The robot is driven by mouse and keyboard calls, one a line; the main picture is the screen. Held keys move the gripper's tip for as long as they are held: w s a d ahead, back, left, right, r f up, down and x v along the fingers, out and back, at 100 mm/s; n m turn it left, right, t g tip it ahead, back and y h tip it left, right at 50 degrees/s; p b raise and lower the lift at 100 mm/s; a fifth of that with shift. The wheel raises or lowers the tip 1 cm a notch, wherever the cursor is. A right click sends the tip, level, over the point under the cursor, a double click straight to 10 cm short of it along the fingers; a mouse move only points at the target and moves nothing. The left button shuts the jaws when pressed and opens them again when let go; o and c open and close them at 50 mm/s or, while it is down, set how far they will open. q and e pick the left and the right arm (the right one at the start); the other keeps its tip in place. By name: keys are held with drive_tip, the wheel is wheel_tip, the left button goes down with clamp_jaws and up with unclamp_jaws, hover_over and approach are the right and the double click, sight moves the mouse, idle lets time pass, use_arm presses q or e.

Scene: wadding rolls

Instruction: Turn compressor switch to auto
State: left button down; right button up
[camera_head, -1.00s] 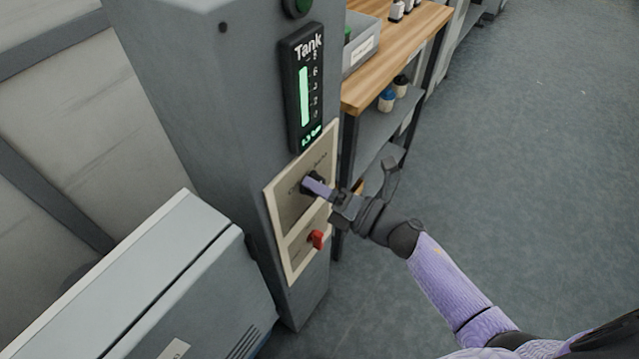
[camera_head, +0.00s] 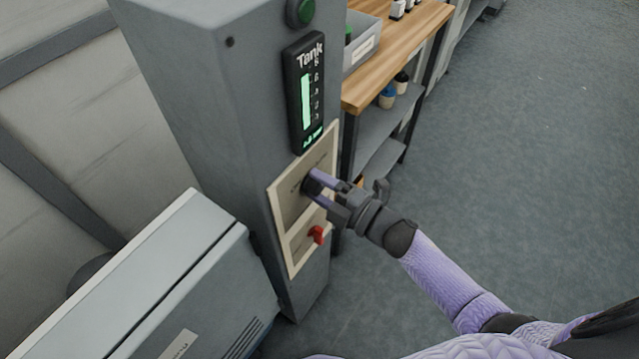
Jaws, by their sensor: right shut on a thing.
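The grey compressor cabinet (camera_head: 215,110) carries a cream switch plate (camera_head: 292,220) on its front. A black switch knob (camera_head: 309,186) sits on the upper part of the plate. My right gripper (camera_head: 318,188) is shut on this knob, with its fingers on either side of it. The fingers hide most of the knob, and the plate's lettering is too small to read, so I cannot tell which position it points to. A red knob (camera_head: 317,235) sits lower on the same plate, apart from the gripper. My left gripper is not in view.
A wooden-topped shelf (camera_head: 395,65) with a grey bin stands behind. A grey machine (camera_head: 170,290) is at lower left. Floor at right is clear.

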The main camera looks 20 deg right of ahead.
idle(0.5)
drive_tip(key=o, duration=1.3)
drive_tip(key=shift+d, duration=0.1)
drive_tip(key=p+v, duration=0.1)
drive_tip(key=v, duration=0.9)
drive_tip(key=shift+f, duration=0.1)
